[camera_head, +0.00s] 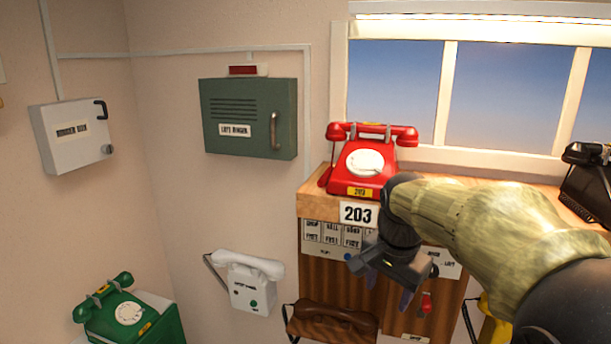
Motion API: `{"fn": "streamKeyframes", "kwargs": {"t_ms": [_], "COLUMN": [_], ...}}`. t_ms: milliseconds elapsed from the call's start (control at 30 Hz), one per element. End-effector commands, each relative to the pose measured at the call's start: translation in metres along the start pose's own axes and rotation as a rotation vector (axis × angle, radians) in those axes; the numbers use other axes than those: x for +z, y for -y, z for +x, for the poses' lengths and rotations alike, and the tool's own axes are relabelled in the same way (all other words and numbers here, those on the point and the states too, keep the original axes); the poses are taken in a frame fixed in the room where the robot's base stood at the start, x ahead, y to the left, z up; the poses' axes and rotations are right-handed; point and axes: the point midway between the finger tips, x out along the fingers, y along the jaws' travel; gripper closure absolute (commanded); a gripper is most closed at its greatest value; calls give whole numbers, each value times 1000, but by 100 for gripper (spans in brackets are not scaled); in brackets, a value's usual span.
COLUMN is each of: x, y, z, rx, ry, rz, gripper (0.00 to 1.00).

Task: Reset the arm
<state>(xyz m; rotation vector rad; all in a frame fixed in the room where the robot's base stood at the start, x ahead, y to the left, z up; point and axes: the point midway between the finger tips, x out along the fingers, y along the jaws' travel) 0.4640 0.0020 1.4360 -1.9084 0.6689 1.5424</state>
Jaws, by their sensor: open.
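My arm (470,220) reaches in from the lower right, with a yellowish sleeve over its links. My gripper (388,284) hangs at its end, in front of the wooden cabinet and below the red phone. The gripper is open and I see nothing held in it. The arm covers part of the cabinet front and its labels. The red dial phone (363,160) stands on the cabinet's wooden top (314,187), its handset on its cradle. A "203" plate (357,213) is on the edge below it.
A green phone (128,312) is at lower left, a white wall phone (250,280) beside the cabinet, a brown handset (332,322) below. A black phone (588,183) is at right. A grey box (72,135) and green box (249,117) hang on the wall.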

Motion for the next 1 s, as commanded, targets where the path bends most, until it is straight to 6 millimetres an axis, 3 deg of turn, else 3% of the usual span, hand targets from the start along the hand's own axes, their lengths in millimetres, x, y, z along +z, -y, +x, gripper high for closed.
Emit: {"fn": "streamKeyframes", "kwargs": {"t_ms": [33, 200, 400, 500, 633, 1000], "x": [10, 39, 82, 102, 116, 118], "y": [-10, -38, -82, -101, -115, -117], "z": [32, 107, 184, 211, 226, 226], "rx": [2, -9, -20, -25, -28, -29], "ry": [6, 4, -3, -9, -17, -19], "rz": [-62, -300, -575, -693, -781, -796], "gripper": [45, 45, 45, 45, 45, 45]}}
